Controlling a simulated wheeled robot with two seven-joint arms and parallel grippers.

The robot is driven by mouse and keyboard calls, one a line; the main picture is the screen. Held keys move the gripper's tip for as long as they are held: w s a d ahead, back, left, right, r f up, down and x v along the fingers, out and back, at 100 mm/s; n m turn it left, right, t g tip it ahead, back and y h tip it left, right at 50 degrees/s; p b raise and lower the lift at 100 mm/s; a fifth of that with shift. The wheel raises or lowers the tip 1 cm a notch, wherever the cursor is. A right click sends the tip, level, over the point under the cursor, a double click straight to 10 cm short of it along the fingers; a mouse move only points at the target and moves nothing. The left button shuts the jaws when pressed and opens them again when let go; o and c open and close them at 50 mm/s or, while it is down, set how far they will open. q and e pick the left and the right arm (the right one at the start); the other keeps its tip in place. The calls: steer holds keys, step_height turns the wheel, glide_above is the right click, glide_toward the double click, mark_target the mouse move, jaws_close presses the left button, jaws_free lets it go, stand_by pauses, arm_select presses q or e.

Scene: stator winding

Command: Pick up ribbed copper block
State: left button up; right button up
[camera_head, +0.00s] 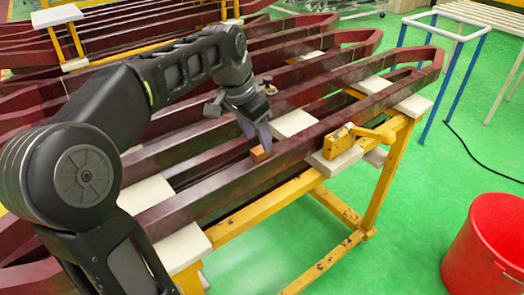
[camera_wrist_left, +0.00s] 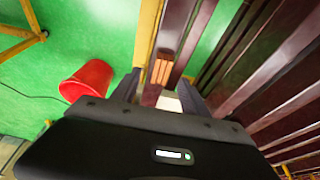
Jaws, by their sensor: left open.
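The ribbed copper block (camera_head: 259,154) is small and orange-brown. It lies on a dark red bar (camera_head: 300,143) of the front coil in the head view. In the left wrist view the block (camera_wrist_left: 161,68) shows its ribs and sits just beyond the fingers, roughly centred between them. My left gripper (camera_head: 255,130) is open and empty, pointing down just above the block. Its fingers also show in the left wrist view (camera_wrist_left: 160,88), apart from each other. I cannot tell whether they touch the block. My right gripper is in neither view.
White pads (camera_head: 408,101) and a yellow stand (camera_head: 380,185) support the coils. More coils lie behind. A red bucket (camera_head: 490,245) and a blue-white frame (camera_head: 470,75) stand on the green floor at right.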

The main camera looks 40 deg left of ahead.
mark_target(261, 148)
arm_select(q)
steer(key=p+x, duration=0.1)
steer(key=x, duration=0.3)
steer(key=shift+w+a+f, duration=0.15)
steer(key=shift+w+f, duration=0.05)
steer(key=shift+f, duration=0.1)
steer(key=shift+c, duration=0.4)
jaws_close()
stand_by(0.5)
